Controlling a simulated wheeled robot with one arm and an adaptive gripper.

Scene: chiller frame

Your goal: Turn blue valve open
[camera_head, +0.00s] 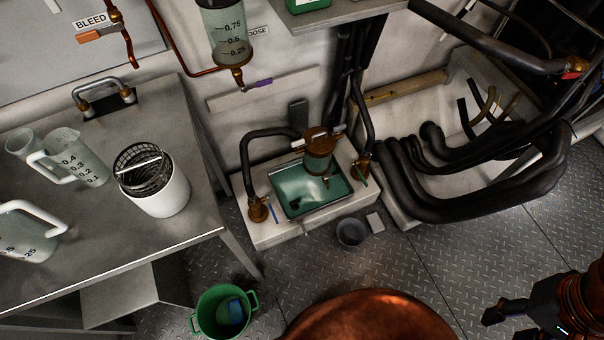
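A small valve with a thin blue lever (271,206) sits low on the left side of the white plinth, at a copper fitting (257,212) where a black hose ends. The lever is small, and I cannot tell whether it is open or shut. My gripper (492,315) is the dark shape at the lower right, above the floor. It is far to the right of the blue valve and touches nothing that I can see. Its fingers are too dark and small to tell whether they are open.
The plinth (283,236) carries a green-filled tray (333,200) and a copper-topped filter (319,150). Black hoses (470,207) bulge out farther right. A grey cup (351,232) and green bucket (211,322) stand on the floor. A metal table (75,245) fills the left.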

